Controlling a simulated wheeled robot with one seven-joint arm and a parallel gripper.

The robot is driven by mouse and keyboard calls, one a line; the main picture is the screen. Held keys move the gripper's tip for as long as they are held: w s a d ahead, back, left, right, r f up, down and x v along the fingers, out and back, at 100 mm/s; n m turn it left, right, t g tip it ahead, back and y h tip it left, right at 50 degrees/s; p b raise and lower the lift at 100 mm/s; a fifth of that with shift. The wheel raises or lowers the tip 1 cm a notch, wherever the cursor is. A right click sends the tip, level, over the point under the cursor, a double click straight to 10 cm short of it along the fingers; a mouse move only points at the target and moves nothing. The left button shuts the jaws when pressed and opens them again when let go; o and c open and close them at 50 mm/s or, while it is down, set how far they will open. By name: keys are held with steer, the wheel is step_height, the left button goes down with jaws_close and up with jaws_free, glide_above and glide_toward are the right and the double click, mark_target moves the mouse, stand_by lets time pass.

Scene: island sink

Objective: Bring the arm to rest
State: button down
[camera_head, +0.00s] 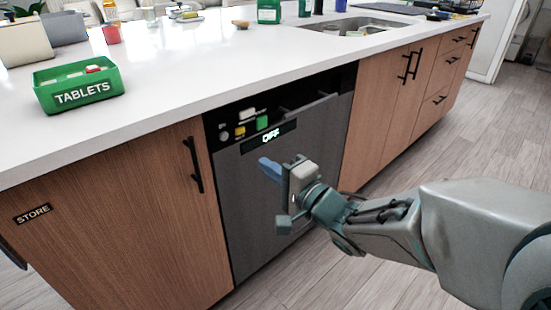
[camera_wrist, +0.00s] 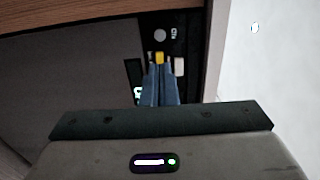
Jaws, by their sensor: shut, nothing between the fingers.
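My gripper (camera_head: 268,168) is in front of the dishwasher (camera_head: 262,200), with its blue fingers pointing at the upper part of the door, just below the lit "OFF" display. In the wrist view the blue fingers (camera_wrist: 159,85) are together with nothing between them. My arm reaches in from the right of the head view. I cannot tell whether the fingertips touch the dishwasher panel.
The dishwasher panel has a yellow button (camera_head: 240,131) and a green button (camera_head: 262,122). A green "TABLETS" box (camera_head: 80,96) stands on the white countertop (camera_head: 190,70). A sink (camera_head: 350,27) lies farther back. Wooden cabinets (camera_head: 130,220) flank the dishwasher. The floor at right is clear.

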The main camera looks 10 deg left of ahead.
steer(key=w+d+r+n+h+p, duration=0.2)
steer(key=d+r+h+p, duration=1)
steer(key=d+p, duration=0.5)
steer(key=s+d+r+n+g+h+p, duration=0.1)
steer(key=s+d+r+n+g+p, duration=0.2)
steer(key=s+p, duration=0.4)
steer(key=s+d+r+n+g+p, duration=0.2)
steer(key=s+r+g+p, duration=0.3)
steer(key=s+r+p, duration=0.3)
steer(key=shift+s+d+n+g+h, duration=0.15)
steer(key=shift+d+n+g+h, duration=0.25)
steer(key=shift+d, duration=0.15)
